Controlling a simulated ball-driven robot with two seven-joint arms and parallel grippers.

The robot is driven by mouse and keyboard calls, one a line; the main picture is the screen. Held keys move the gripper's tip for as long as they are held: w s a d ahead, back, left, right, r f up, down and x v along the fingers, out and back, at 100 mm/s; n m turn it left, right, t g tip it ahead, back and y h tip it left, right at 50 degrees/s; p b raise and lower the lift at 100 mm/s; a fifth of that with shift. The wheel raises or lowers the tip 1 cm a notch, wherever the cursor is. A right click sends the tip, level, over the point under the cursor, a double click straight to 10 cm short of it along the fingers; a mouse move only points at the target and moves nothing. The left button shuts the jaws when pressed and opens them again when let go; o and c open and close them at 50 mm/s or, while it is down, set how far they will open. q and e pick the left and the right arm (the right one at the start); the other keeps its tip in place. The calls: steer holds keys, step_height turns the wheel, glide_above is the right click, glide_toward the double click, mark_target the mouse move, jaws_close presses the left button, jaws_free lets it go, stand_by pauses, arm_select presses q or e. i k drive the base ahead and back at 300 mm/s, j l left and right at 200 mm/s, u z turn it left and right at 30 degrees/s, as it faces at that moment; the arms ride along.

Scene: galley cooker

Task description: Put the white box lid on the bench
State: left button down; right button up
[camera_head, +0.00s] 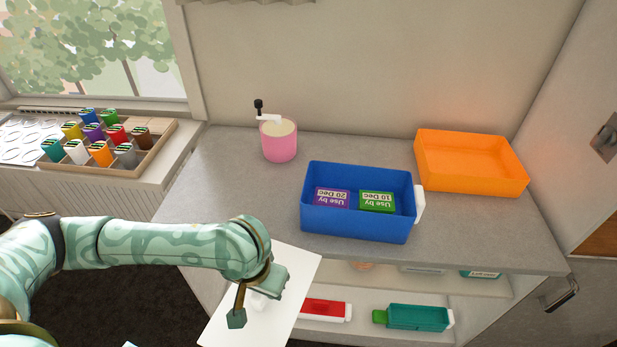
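The white box lid (302,262) is a flat white panel in front of the bench's (230,160) left front edge. It appears tilted and hides part of the bench front and lower shelf. My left gripper (258,302) is over the lid, its fingers on either side of a small white grip on the lid's face. It seems shut on that grip, which the fingers partly hide. The lid's lower end is cut off by the picture's edge. My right gripper is not in view.
On the bench stand a pink pot (279,142), a blue box (355,222) holding purple and green packets, and an orange tray (470,180). Bare bench top lies left of the blue box. Red and teal containers (418,317) sit on the shelf below.

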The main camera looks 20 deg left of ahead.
mark_target(222, 195)
steer(key=i+j, duration=0.1)
steer(key=j, duration=1.45)
steer(key=i+j, duration=0.3)
steer(key=z, duration=0.05)
